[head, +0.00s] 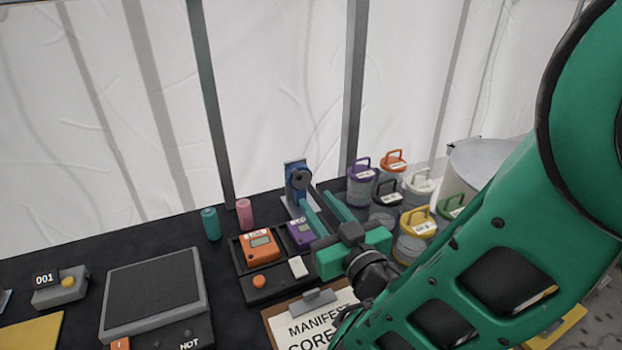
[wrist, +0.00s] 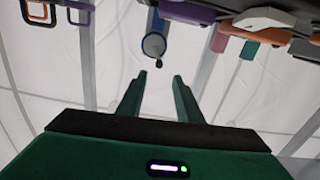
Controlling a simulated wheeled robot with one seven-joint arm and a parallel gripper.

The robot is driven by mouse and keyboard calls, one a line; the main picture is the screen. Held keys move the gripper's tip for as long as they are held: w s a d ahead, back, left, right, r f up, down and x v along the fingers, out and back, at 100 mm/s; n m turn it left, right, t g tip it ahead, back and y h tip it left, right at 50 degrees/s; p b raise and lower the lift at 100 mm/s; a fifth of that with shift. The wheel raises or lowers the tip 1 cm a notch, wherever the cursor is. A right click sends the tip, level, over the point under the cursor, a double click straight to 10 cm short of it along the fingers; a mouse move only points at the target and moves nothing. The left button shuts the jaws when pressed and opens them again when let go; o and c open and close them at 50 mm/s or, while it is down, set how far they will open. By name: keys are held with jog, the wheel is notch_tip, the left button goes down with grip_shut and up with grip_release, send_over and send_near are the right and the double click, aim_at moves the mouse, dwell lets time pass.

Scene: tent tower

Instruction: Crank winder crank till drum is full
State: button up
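The winder (head: 292,185) is a small blue upright device on a pale base at the back of the dark table. A round dark part faces out near its top; I cannot clearly tell drum from crank. In the wrist view the winder (wrist: 153,44) shows as a blue-rimmed disc with a small dark knob (wrist: 158,57) just beyond my fingertips. My gripper (head: 314,198) is green, and its two fingers point at the winder. In the wrist view my gripper (wrist: 160,77) is open, with nothing between the fingers. How full the drum is cannot be seen.
Lidded canisters (head: 361,185) stand close right of the winder. Orange (head: 260,246) and purple (head: 300,234) devices sit in a dark tray in front. Teal (head: 210,224) and pink (head: 244,213) cylinders stand left. A clipboard (head: 277,318) lies at the front. White tent walls rise behind.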

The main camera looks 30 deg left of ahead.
aim_at(301, 177)
jog(key=shift+w+a+r, duration=0.2)
jog(key=shift+w+a, duration=0.45)
jog(key=shift+w, duration=0.15)
jog(key=shift+w+a+f, duration=0.1)
jog(key=shift+w+a, duration=0.15)
jog(key=shift+x, duration=3.55)
grip_shut()
